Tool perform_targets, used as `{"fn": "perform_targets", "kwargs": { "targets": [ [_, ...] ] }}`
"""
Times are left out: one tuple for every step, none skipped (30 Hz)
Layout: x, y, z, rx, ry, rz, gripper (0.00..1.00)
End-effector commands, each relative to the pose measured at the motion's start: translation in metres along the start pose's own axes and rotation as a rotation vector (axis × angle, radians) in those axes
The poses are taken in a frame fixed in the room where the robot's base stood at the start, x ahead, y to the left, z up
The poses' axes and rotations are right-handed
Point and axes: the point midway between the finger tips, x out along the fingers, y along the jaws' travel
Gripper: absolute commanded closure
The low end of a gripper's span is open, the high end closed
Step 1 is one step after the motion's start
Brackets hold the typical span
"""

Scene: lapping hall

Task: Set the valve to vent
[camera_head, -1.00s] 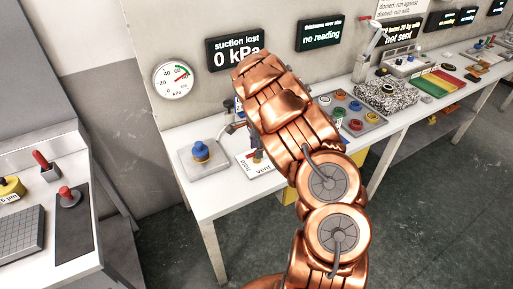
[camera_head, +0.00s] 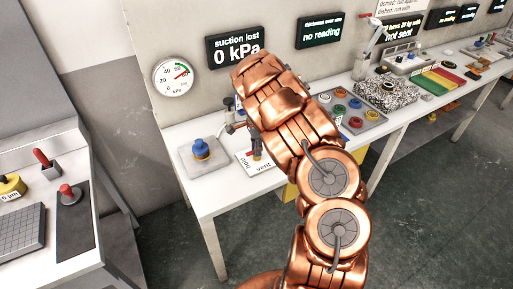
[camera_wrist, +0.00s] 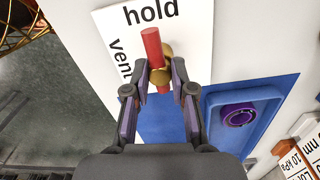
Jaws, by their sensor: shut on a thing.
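The valve has a red lever (camera_wrist: 151,45) and a round brass hub (camera_wrist: 165,77), above a white card (camera_wrist: 190,45) marked "hold" and "vent". In the wrist view the lever's free end points up toward the word "hold", with "vent" to its left. My gripper (camera_wrist: 162,78) is shut on the valve lever, one finger on each side near the hub. The lower part of the valve is hidden between the fingers. In the head view the card (camera_head: 268,171) lies on the white bench, and my arm covers part of the valve.
A dial gauge (camera_head: 174,76) and a display (camera_head: 236,47) reading "suction lost 0 kPa" hang on the wall. A blue knob (camera_head: 201,149) on a grey plate stands left of the card. A tray of coloured rings (camera_head: 367,122) is to the right.

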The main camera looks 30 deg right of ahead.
Motion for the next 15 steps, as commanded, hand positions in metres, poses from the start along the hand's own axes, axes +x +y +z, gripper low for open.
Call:
{"fn": "perform_targets", "kwargs": {
  "targets": [
    [0.0000, 0.0001, 0.0000, 0.000, 0.000, 0.000, 1.00],
    [0.0000, 0.0001, 0.0000, 0.000, 0.000, 0.000, 1.00],
    [0.0001, 0.0000, 0.0001, -0.001, 0.000, 0.000, 1.00],
    [0.0003, 0.0000, 0.0001, -0.003, 0.000, 0.000, 1.00],
    [0.0004, 0.0000, 0.0001, -0.005, 0.000, 0.000, 1.00],
    [0.0008, -0.0001, 0.0001, -0.010, 0.000, 0.000, 1.00],
    [0.0011, -0.0001, 0.0001, -0.015, 0.000, 0.000, 1.00],
    [0.0014, -0.0001, 0.0000, -0.022, 0.000, 0.000, 1.00],
    [0.0019, -0.0001, 0.0000, -0.032, 0.000, -0.001, 1.00],
    [0.0022, -0.0002, 0.0001, -0.042, 0.000, -0.001, 1.00],
    [0.0028, -0.0002, 0.0005, -0.054, 0.000, -0.001, 1.00],
    [0.0035, -0.0003, 0.0010, -0.073, 0.001, -0.001, 1.00],
    [0.0039, -0.0003, 0.0010, -0.090, 0.001, -0.001, 1.00],
    [0.0042, -0.0004, 0.0008, -0.107, 0.001, -0.002, 1.00],
    [0.0047, -0.0006, 0.0011, -0.133, 0.001, -0.003, 1.00]
  ]
}}
